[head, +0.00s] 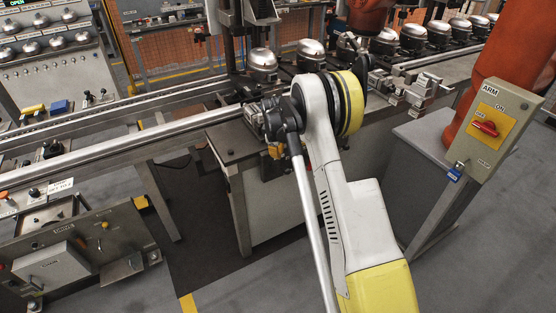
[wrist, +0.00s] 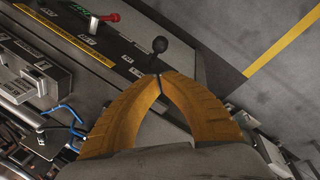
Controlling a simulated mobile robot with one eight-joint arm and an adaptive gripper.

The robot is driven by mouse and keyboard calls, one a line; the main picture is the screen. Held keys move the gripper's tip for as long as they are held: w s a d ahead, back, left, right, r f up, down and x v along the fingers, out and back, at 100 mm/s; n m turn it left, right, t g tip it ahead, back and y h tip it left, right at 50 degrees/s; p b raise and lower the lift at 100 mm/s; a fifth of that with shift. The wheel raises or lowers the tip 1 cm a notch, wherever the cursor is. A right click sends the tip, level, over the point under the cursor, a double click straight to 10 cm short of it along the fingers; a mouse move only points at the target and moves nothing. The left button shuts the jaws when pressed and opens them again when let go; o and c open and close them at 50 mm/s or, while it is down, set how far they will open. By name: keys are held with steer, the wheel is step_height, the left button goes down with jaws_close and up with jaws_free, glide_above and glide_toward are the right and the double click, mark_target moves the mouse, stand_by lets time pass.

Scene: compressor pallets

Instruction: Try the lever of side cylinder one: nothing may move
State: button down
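In the wrist view, a lever with a black ball knob (wrist: 160,45) stands up from a dark labelled panel (wrist: 120,47), just beyond my fingertips. Its label is too small to read, so I cannot tell whether it is the lever of side cylinder one. My gripper (wrist: 159,78) has two orange-yellow fingers whose tips meet, with nothing seen between them. The tips look close to the lever's foot; I cannot tell whether they touch it. A red-handled lever (wrist: 109,18) lies farther left on the panel. In the head view my arm hides this place.
In the wrist view, blue hoses (wrist: 70,125) and metal fittings (wrist: 32,82) crowd the left; open floor (wrist: 260,45) lies right. In the head view, a red switch (head: 485,127) sits on a post labelled ARM, with a blue padlock (head: 455,172) below. Compressors (head: 263,62) line the conveyor.

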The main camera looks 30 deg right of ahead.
steer(key=b+x, duration=0.2)
steer(key=x, duration=0.6)
steer(key=shift+d+f+b, duration=0.15)
steer(key=shift+f+b, duration=0.25)
steer(key=shift+w, duration=0.1)
steer(key=shift+f, duration=0.15)
